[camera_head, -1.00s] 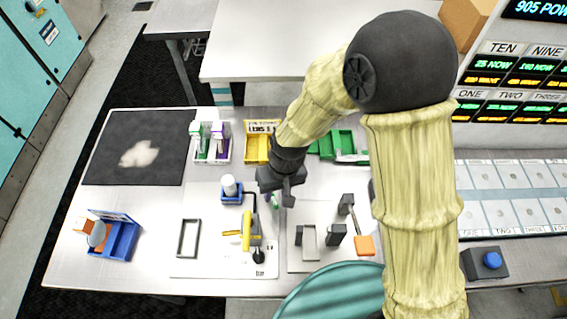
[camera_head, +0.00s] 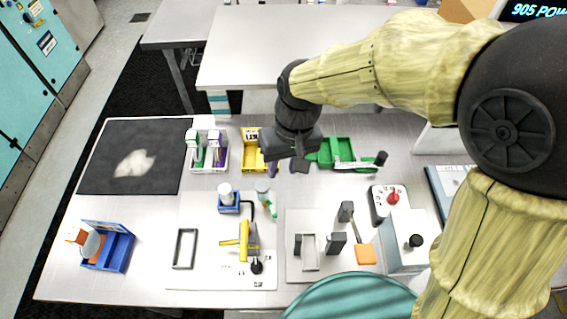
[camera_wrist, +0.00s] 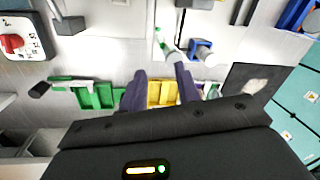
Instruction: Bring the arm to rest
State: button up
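My gripper (camera_head: 286,166) hangs above the workbench, in front of the yellow bin (camera_head: 251,158) and left of the green tray (camera_head: 337,153). In the wrist view its two dark fingers (camera_wrist: 160,90) stand apart with nothing between them, and the yellow bin (camera_wrist: 160,93) shows beyond the gap. My arm is raised and bent, reaching in from the right of the head view. The fingers look clear of everything on the bench.
Near the gripper stand a rack with green and purple items (camera_head: 209,150), a blue holder (camera_head: 229,203) and a small bottle (camera_head: 263,191). A yellow-handled press (camera_head: 244,240), a red-knobbed box (camera_head: 391,201) and a blue bin (camera_head: 117,250) are also on the bench. A black mat (camera_head: 105,180) lies at left.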

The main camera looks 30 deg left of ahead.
dwell(0.4)
jog(key=w+d+f+m+t, duration=0.1)
jog(key=w+d+m, duration=0.1)
jog(key=d, duration=0.9)
jog(key=w+d+f+m+t, duration=0.1)
jog(key=d+m, duration=0.3)
jog(key=d, duration=0.7)
jog(key=w+d+f+m+t+h, duration=0.1)
jog(key=w+d+m+t, duration=0.1)
jog(key=d, duration=1)
jog(key=shift+w+m, duration=0.7)
jog(key=shift+m, duration=0.2)
jog(key=shift+a, duration=0.1)
